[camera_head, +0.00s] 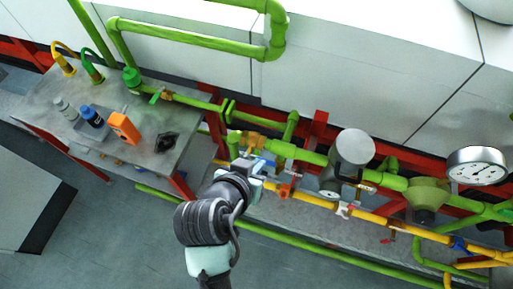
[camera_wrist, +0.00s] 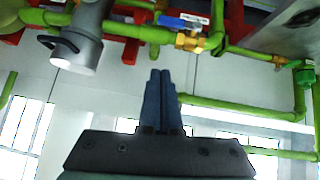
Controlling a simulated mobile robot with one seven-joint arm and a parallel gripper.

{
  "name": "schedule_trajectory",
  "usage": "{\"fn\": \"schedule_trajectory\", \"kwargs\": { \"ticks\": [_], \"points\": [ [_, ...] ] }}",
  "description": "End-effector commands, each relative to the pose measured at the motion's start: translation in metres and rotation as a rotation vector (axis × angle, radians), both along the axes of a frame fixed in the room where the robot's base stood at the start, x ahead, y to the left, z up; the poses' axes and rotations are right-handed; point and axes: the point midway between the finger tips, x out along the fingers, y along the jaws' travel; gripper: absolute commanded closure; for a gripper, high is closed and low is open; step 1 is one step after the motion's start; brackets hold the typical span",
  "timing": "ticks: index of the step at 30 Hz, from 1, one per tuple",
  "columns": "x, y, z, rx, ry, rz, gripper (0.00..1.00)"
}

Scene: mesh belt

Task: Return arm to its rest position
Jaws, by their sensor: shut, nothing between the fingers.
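My arm rises from the bottom middle of the head view, and my gripper (camera_head: 254,166) is at its far end, near the green and yellow pipes. In the wrist view my gripper (camera_wrist: 160,76) shows two dark fingers pressed together with nothing between them. A brass valve with a blue handle (camera_wrist: 187,30) appears just above the fingertips in that view, apart from them as far as I can tell. A grey cylindrical device (camera_wrist: 82,42) hangs on the green pipe to the left. The exact gap between my gripper and the pipes is unclear.
Green pipes, red supports and a round gauge (camera_head: 477,167) line the wall to the right.

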Motion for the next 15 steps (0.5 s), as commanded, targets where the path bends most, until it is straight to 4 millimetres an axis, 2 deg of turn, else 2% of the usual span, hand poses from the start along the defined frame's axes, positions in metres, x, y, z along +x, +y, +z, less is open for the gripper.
{"fn": "schedule_trajectory", "kwargs": {
  "ticks": [7, 10, 13, 14, 15],
  "points": [
    [-0.001, 0.000, 0.001, 0.000, 0.000, 0.000, 1.00],
    [0.008, 0.000, 0.009, 0.003, -0.033, 0.010, 1.00],
    [0.034, 0.001, 0.036, 0.011, -0.139, 0.043, 1.00],
    [0.045, 0.001, 0.049, 0.013, -0.186, 0.057, 1.00],
    [0.059, 0.001, 0.071, 0.015, -0.259, 0.080, 1.00]
  ]
}}
